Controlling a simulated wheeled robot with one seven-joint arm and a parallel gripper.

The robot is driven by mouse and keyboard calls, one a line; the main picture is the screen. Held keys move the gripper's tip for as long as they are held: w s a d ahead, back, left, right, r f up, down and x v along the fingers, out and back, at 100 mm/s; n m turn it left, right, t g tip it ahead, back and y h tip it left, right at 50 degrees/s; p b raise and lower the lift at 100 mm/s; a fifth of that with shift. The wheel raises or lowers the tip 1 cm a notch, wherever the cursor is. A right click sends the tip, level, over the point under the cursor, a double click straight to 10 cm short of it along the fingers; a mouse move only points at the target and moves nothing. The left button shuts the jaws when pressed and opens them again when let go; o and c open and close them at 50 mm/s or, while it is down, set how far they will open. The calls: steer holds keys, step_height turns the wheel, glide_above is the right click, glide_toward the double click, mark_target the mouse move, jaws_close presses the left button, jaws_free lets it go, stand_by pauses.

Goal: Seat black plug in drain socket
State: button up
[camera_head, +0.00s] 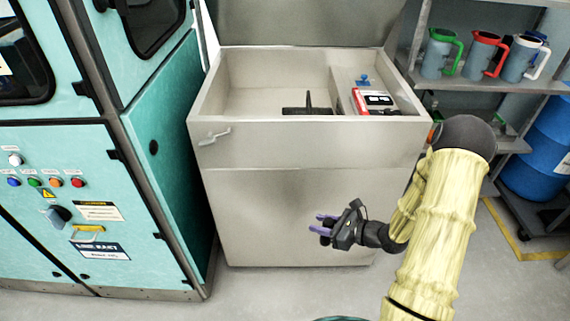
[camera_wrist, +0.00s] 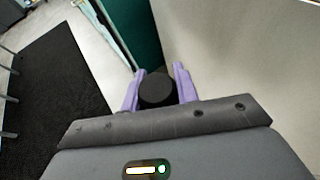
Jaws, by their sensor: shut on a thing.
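The black plug (camera_wrist: 157,90) is a dark round piece between the two purple fingers in the wrist view. My gripper (camera_wrist: 160,71) is shut on it. In the head view my gripper (camera_head: 321,224) is low in front of the pale cabinet's front face, below and outside the open basin (camera_head: 255,85). The plug is too small to make out clearly in the head view. I cannot make out the drain socket; the basin's near floor is hidden behind its front wall.
A dark upright piece (camera_head: 308,104) stands in the basin, left of a red and white box (camera_head: 373,101) and a small blue part (camera_head: 364,80). A teal machine (camera_head: 165,150) stands left. Shelves with jugs (camera_head: 438,53) and a blue drum (camera_head: 540,150) are right.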

steer(key=w+r+m+t+h, duration=0.2)
steer(key=w+m+t+h, duration=0.2)
steer(key=w+m+h, duration=0.2)
steer(key=shift+w+r+m+t+h, duration=0.35)
steer(key=shift+w+m, duration=0.25)
steer(key=shift+w, duration=0.35)
steer(key=shift+d, duration=0.1)
